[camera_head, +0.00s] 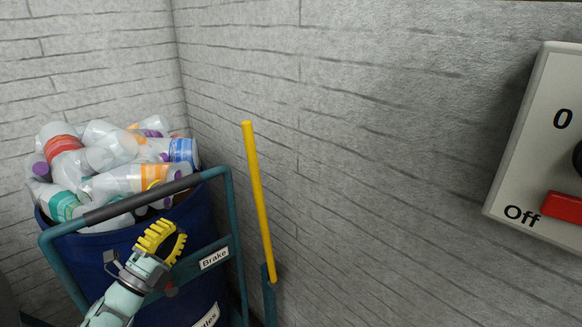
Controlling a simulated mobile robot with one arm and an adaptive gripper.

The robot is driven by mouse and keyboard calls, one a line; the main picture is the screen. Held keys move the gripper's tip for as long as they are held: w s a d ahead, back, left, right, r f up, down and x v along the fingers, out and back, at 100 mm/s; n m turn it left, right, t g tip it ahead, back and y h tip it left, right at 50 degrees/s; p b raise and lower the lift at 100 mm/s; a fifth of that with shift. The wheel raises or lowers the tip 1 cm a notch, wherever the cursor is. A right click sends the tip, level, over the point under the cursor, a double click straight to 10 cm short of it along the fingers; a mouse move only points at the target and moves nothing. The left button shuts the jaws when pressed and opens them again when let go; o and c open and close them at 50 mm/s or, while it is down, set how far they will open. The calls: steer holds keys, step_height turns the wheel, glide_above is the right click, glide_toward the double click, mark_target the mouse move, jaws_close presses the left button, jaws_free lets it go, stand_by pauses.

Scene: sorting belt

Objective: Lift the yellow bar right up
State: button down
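The yellow bar (259,200) is a long, thin rod, standing nearly upright and leaning a little to the left at its top. Its lower end meets a teal socket (269,297) on the right side of the cart. My gripper (178,236), with yellow ribbed fingers, is at the lower left, in front of the cart. It is left of the bar and apart from it. I see nothing held in it, but the angle does not show clearly how far apart the fingertips are.
A blue bin (200,289) full of plastic bottles (112,160) stands in the teal cart frame (238,245), which has a grey handle (133,202) and a "Brake" label (214,258). A pale switch panel (545,130) with a red part is at the right. Grey brick walls close the corner behind.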

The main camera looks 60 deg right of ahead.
steer(key=s+a+f+m+g+y, duration=0.2)
steer(key=s+a+f+g+y, duration=0.15)
steer(key=f, duration=0.25)
steer(key=b, duration=0.2)
glide_toward(258, 200)
steer(key=shift+t+y, duration=0.25)
steer(key=shift+t, duration=0.2)
steer(key=d, duration=0.5)
steer(key=d+r, duration=0.1)
steer(key=d, duration=0.1)
steer(key=shift+s+d, duration=0.4)
steer(key=shift+d, duration=0.15)
steer(key=shift+r, duration=0.1)
steer(key=shift+y, duration=0.8)
steer(key=d, duration=0.3)
steer(key=s+d, duration=0.1)
steer(key=shift+d+r, duration=0.25)
steer(key=shift+d, duration=0.15)
